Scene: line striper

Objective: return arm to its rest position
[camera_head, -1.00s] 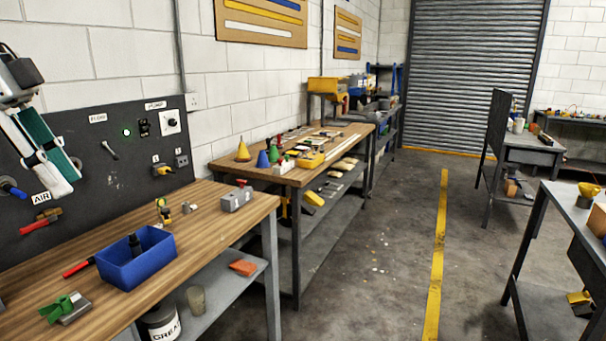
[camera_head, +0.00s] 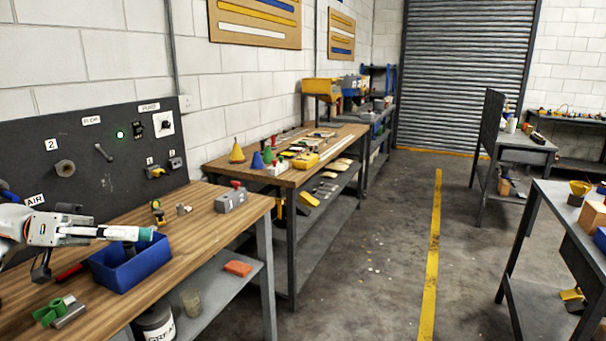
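My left arm comes in from the left edge, low over the near wooden workbench (camera_head: 190,255). Its gripper (camera_head: 140,234) points to the right, with a teal tip in front of the top of the blue bin (camera_head: 130,270). I see it from the side, so I cannot tell the gap between its fingers. No object shows clearly in it. I cannot tell whether the tip touches the bin. A dark object (camera_head: 129,250) stands in the bin, partly hidden by the gripper. My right gripper is not in view.
A dark panel (camera_head: 105,185) with switches and tools stands behind the bench. A green clamp-like object (camera_head: 50,311) lies at the front left. A grey block (camera_head: 231,201) sits near the right end. The floor with its yellow line (camera_head: 433,250) is clear.

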